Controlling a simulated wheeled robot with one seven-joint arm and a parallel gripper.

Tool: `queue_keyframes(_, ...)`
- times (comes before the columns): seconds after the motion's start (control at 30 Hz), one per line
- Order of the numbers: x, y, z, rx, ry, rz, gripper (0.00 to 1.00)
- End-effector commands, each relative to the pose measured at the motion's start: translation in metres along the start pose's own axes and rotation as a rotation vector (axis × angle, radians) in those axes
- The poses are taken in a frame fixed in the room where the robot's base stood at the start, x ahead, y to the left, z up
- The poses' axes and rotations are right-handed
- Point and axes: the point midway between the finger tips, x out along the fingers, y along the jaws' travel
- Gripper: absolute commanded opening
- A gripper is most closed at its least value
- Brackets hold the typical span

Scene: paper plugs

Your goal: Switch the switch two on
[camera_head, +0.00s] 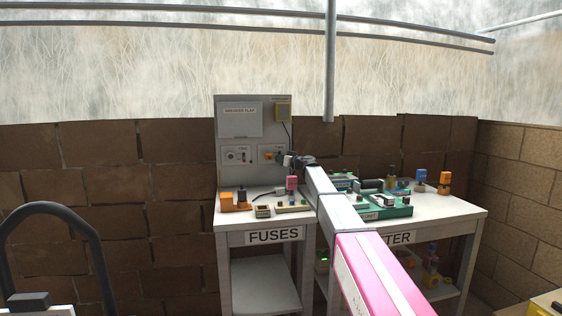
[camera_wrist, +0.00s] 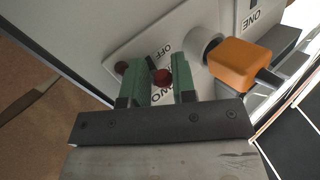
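The switch two plate (camera_wrist: 190,30), a light plate with OFF and ON lettering, shows tilted in the wrist view; its other lettering is partly covered. In the head view my dark gripper (camera_head: 297,160) is at the right of the upright panel (camera_head: 250,140) and hides part of plate two.
An orange plug block (camera_wrist: 240,64) sticks out beside a grey round socket (camera_wrist: 206,47), close to the right finger. The plate labelled ONE (camera_wrist: 252,18) is beyond it. The FUSES table (camera_head: 232,218) and another table (camera_head: 455,209) carry several plugs and devices below my arm.

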Motion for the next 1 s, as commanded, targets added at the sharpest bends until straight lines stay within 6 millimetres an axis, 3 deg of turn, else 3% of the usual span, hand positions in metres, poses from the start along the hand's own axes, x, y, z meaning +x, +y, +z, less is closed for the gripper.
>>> queue_keyframes(0.47, -0.001, -0.007, -0.003, 0.033, -0.056, -0.001, 0.02)
queue_keyframes(1.0, -0.001, -0.01, -0.019, 0.274, -0.409, 0.069, 0.02)
